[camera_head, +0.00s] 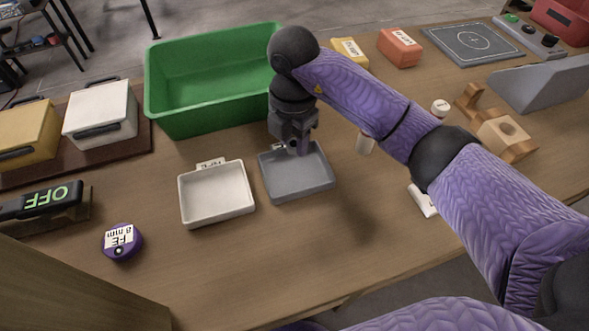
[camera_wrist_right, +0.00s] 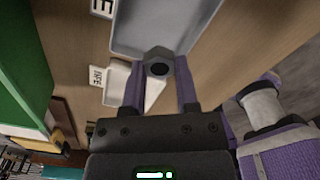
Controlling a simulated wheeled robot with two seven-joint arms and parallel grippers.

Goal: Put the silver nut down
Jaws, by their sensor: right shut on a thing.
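The silver nut (camera_wrist_right: 158,64) is a grey hexagon with a dark hole. In the right wrist view it sits between the purple fingertips of my right gripper (camera_wrist_right: 160,75), which is shut on it. In the head view my right gripper (camera_head: 296,147) points down at the back part of the grey tray (camera_head: 312,190), and the nut is hard to make out there. The grey tray also shows in the right wrist view (camera_wrist_right: 190,20), behind the nut. I cannot tell whether the nut touches the tray. My left gripper is not in view.
A white tray (camera_head: 216,208) stands just left of the grey one. A green bin (camera_head: 180,120) is behind both. A purple round detector (camera_head: 121,242) and an OFF display (camera_head: 45,199) lie at the left. Wooden parts (camera_head: 505,135) stand at the right. The front middle table is clear.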

